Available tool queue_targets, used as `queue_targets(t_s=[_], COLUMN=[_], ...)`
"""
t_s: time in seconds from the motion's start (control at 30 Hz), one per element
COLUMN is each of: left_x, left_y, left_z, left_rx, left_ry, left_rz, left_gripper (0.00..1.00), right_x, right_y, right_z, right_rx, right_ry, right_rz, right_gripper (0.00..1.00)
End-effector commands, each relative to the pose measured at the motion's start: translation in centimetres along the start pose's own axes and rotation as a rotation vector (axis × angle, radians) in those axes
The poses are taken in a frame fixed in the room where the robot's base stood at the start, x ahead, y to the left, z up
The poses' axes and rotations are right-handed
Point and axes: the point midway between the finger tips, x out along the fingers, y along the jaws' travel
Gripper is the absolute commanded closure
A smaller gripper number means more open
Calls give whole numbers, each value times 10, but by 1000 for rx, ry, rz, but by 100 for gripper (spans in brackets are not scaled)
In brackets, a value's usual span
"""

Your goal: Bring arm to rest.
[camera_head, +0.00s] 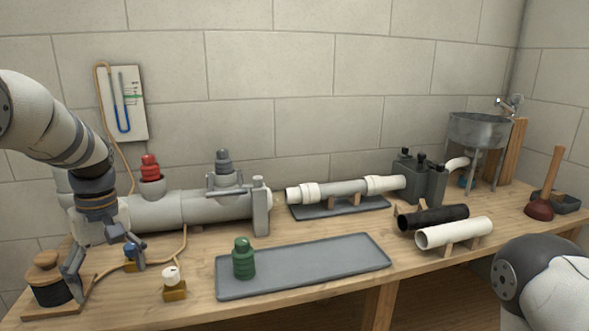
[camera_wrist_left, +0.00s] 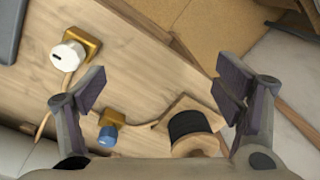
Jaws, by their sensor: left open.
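My left arm comes in from the left in the head view, with its left gripper (camera_head: 104,268) pointing down over the left end of the bench. The left gripper (camera_wrist_left: 163,90) is open and empty in the left wrist view, its two fingers wide apart. Between and beyond the fingers, the wrist view shows a black-banded spool (camera_wrist_left: 190,128) on a wooden base, a blue knob (camera_wrist_left: 108,136) and a white knob on a brass block (camera_wrist_left: 68,56). In the head view part of my right arm shows at the lower right; its gripper is out of frame.
The spool (camera_head: 47,283) stands close to the left fingers. A grey pipe (camera_head: 215,207) with a red plug (camera_head: 150,166) lies behind. A green plug (camera_head: 243,262) stands on a grey tray (camera_head: 330,262), otherwise bare. Black (camera_head: 432,217) and white (camera_head: 455,233) pipes lie on the right.

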Motion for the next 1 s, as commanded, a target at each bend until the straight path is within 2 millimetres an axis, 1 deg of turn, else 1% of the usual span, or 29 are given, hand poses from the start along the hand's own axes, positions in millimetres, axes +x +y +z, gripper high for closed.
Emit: queue_targets(t_s=[0.03, 0.07, 0.1, 0.17, 0.2, 0.27, 0.3, 0.37, 0.4, 0.47, 0.5, 0.6, 0.63, 0.7, 0.77, 1.0], left_x=[41, 66, 98, 144, 172, 210, 231, 258, 270, 281, 284, 281, 279, 275, 273, 273], left_y=[-5, -8, -15, -28, -39, -59, -74, -100, -117, -142, -158, -186, -192, -201, -204, -204], left_z=[13, 22, 34, 58, 77, 108, 132, 171, 197, 235, 258, 301, 310, 324, 329, 329], left_rx=[54, 92, 146, 228, 286, 376, 439, 533, 595, 685, 737, 838, 858, 892, 906, 908], left_ry=[-8, -7, -6, -7, -11, -18, -24, -38, -47, -62, -72, -91, -94, -98, -99, -94], left_rz=[-20, -26, -36, -47, -53, -60, -61, -58, -52, -38, -25, 6, 14, 29, 36, 39], left_gripper=[15, 15, 15, 15, 15, 15, 15, 15, 15, 15, 15, 15, 15, 15, 15, 15], right_x=[-1, -1, -1, -1, -1, -1, -1, -1, -1, -1, -1, -1, -1, -1, -1, -1], right_y=[0, 1, 1, 1, 1, 1, 1, 1, 1, 1, 1, 1, 1, 1, 1, 1], right_z=[0, 0, 0, 0, 0, 0, 0, 0, 0, 0, 0, 0, 0, 0, 0, 0], right_rx=[1, 1, 2, 2, 2, 2, 2, 1, 1, 1, 1, 1, 1, 2, 2, 2], right_ry=[1, 1, 0, 1, 1, 1, 1, 1, 1, 2, 2, 2, 2, 2, 2, 1], right_rz=[1, 1, 1, 1, 1, 1, 1, 1, 1, 1, 1, 1, 1, 1, 1, 1], right_gripper=[60, 60, 60, 60, 60, 60, 60, 60, 60, 60, 60, 60, 60, 60, 60, 60])
